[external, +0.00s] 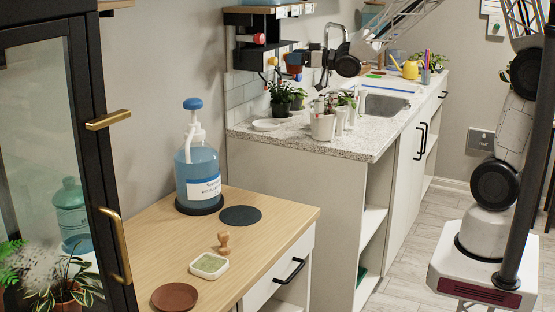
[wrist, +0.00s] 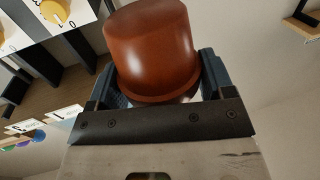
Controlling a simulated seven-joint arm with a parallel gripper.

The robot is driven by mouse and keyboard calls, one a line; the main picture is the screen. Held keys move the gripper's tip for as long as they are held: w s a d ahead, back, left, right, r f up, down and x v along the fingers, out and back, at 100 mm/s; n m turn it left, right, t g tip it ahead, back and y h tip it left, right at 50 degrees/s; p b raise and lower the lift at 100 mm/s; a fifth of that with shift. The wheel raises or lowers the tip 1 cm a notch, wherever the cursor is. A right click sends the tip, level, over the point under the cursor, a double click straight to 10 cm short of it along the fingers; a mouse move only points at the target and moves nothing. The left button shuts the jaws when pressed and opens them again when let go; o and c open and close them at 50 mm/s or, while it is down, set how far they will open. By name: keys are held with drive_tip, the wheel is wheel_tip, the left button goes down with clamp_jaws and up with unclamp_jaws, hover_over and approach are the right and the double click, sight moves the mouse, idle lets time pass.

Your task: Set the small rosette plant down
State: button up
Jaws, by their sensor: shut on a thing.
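My gripper (external: 312,58) is up in front of the wall shelves, above the speckled counter. In the wrist view my gripper (wrist: 152,84) is shut around a smooth terracotta-coloured pot (wrist: 150,48), with a dark finger on each side. A small reddish pot (external: 294,69) shows at the gripper in the external view. The pot is clear of the counter. No rosette leaves can be made out in either view.
The speckled counter (external: 372,145) holds potted plants (external: 281,98), a white dish (external: 266,125) and a sink (external: 384,104). The lower wooden top (external: 270,222) carries a blue pump bottle (external: 198,170), a black disc (external: 240,215), a brown saucer (external: 175,297) and a wooden stamp (external: 224,243).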

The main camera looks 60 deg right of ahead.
drive_tip(key=w+a+f+n+y, duration=0.1)
drive_tip(key=w+a+f+y, duration=0.1)
drive_tip(key=w+a+f, duration=1)
wheel_tip(320, 180, down, 25)
drive_tip(key=d+m+h, duration=0.1)
drive_tip(key=d+h, duration=0.1)
drive_tip(key=h, duration=0.1)
drive_tip(key=s+d+f+m+h, duration=0.1)
drive_tip(key=s+f, duration=0.2)
drive_tip(key=f, duration=0.9)
drive_tip(key=s+d+f+m+h, duration=0.1)
drive_tip(key=s+f+h, duration=0.1)
drive_tip(key=f, duration=1)
drive_tip(key=shift+s+d+f+m+t, duration=0.3)
drive_tip(key=shift+s+m, duration=0.1)
drive_tip(key=shift+s, duration=0.15)
idle(2.5)
